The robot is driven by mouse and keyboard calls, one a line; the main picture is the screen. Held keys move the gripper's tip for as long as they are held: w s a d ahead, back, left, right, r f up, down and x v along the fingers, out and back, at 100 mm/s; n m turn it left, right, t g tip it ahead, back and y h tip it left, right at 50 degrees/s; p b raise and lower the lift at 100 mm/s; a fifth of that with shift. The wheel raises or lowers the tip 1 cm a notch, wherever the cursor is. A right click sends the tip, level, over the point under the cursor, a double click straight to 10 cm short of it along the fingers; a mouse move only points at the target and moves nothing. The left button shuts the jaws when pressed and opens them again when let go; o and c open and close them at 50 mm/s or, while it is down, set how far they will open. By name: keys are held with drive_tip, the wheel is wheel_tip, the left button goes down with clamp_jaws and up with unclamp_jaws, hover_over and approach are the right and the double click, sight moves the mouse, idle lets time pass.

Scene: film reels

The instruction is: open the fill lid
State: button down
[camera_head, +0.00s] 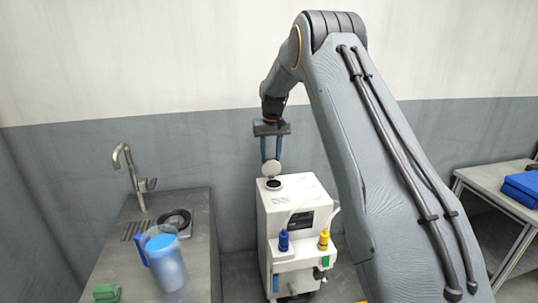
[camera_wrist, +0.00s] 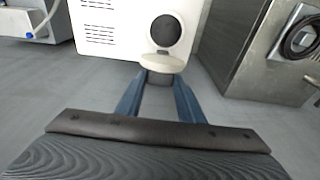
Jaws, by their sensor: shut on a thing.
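The fill lid (camera_head: 271,168) is a small round pale flap on top of the white machine (camera_head: 284,215). It stands raised at the back edge of the dark round fill opening (camera_head: 273,184), which is uncovered. The lid also shows in the wrist view (camera_wrist: 163,63), beside the dark opening (camera_wrist: 166,31). My gripper (camera_head: 271,160) comes down from above, its two blue fingers at the lid. In the wrist view my gripper (camera_wrist: 161,78) has its fingertips at the lid's outer edge, shut on it. The exact contact is partly hidden.
A blue-lidded jug (camera_head: 165,262) stands on the grey sink counter (camera_head: 130,225) at left, with a tap (camera_head: 130,175) behind it. A blue bottle (camera_head: 283,241) and a yellow bottle (camera_head: 323,239) sit on the machine's front. A table (camera_head: 490,180) with a blue box is at right.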

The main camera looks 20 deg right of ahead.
sight(270, 160)
drive_tip(key=shift+w+f+g, duration=0.1)
drive_tip(key=shift+w+g, duration=0.2)
drive_tip(key=shift+g, duration=0.1)
drive_tip(key=c, duration=1.2)
unclamp_jaws()
drive_tip(key=shift+b, duration=0.3)
drive_tip(key=r, duration=0.2)
drive_tip(key=r+b, duration=0.1)
drive_tip(key=r, duration=0.2)
drive_tip(key=r+b, duration=0.1)
drive_tip(key=r, duration=0.2)
drive_tip(key=shift+s, duration=0.3)
drive_tip(key=shift+f, duration=0.1)
